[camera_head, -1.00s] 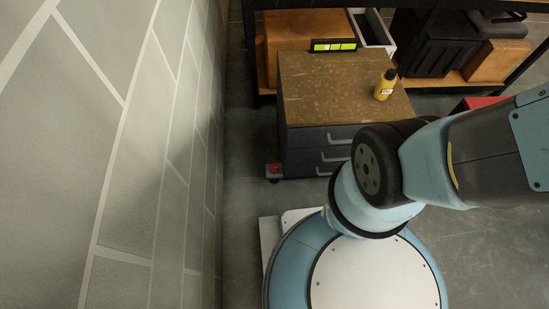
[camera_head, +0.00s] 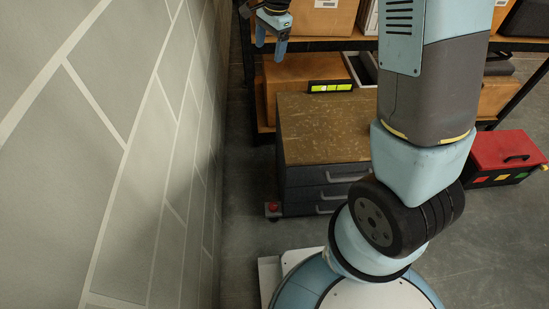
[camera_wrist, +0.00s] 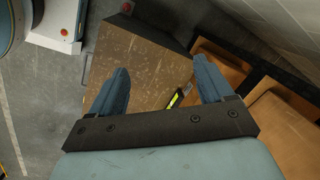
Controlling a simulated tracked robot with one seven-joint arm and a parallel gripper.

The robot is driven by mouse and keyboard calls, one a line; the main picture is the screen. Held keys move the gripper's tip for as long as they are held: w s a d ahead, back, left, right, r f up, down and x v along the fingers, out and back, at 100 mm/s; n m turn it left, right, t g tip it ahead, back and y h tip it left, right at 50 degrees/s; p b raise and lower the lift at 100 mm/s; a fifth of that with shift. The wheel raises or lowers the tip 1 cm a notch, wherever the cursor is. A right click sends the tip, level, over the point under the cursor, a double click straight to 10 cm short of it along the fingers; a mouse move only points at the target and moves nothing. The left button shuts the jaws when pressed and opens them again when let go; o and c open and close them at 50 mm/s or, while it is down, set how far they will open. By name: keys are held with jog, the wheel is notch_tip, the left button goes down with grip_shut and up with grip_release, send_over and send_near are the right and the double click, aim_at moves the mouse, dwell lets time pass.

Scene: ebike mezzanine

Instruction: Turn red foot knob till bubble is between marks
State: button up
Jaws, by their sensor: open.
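The red foot knob (camera_head: 273,207) sits on a small bracket at the front left bottom corner of the drawer cabinet (camera_head: 318,140). It also shows at the top edge of the wrist view (camera_wrist: 127,7). The level (camera_head: 330,88), a black bar with yellow-green windows, lies at the back of the brown cabinet top; in the wrist view (camera_wrist: 180,97) it shows partly between the fingers. The bubble and its marks are too small to tell. My gripper (camera_head: 271,44) is open and empty, fingers down, high up beyond the cabinet's back left, apart from the knob.
The tiled wall (camera_head: 120,150) runs close along the left, with a narrow strip of floor beside the cabinet. A shelf with boxes (camera_head: 325,15) stands behind. A red toolbox (camera_head: 505,150) is on the right. My arm covers the cabinet's right side.

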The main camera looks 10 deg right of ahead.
jog(key=w+a+f+m+g+h, duration=0.1)
jog(key=w+a+f+m, duration=0.15)
jog(key=f, duration=0.65)
jog(key=w+a+f+m, duration=0.2)
jog(key=a+f, duration=0.2)
jog(key=f, duration=0.5)
jog(key=m+g+h, duration=0.2)
jog(key=m+h, duration=0.3)
jog(key=m, duration=0.3)
send_near(273, 205)
jog(key=x, duration=0.9)
jog(key=shift+s+f, duration=0.1)
jog(key=shift+f, duration=0.1)
